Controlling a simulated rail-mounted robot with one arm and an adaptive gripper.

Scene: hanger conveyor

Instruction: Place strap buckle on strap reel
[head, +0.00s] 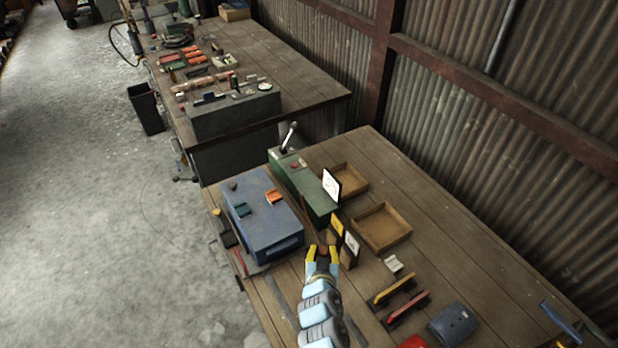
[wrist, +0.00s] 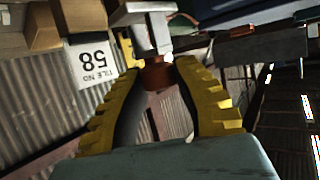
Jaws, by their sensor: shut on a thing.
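My gripper (head: 322,252) has yellow fingers and is over the near bench, by the front right corner of the blue box. In the wrist view, its fingers (wrist: 155,80) are closed around a small copper-brown piece (wrist: 155,76), which I take for the strap buckle. The fingers hide much of it. A pale grey metal part (wrist: 150,32) shows just beyond the fingertips; I cannot tell whether it touches the held piece. I cannot pick out the strap reel with certainty in either view.
The blue box (head: 262,222) carries small orange and green pieces. A green box (head: 305,186) with a lever stands behind it. Wooden trays (head: 381,228) and a numbered card (wrist: 92,63) are nearby. Red and yellow-edged tools (head: 394,292) lie right of my arm. A cluttered bench is farther back.

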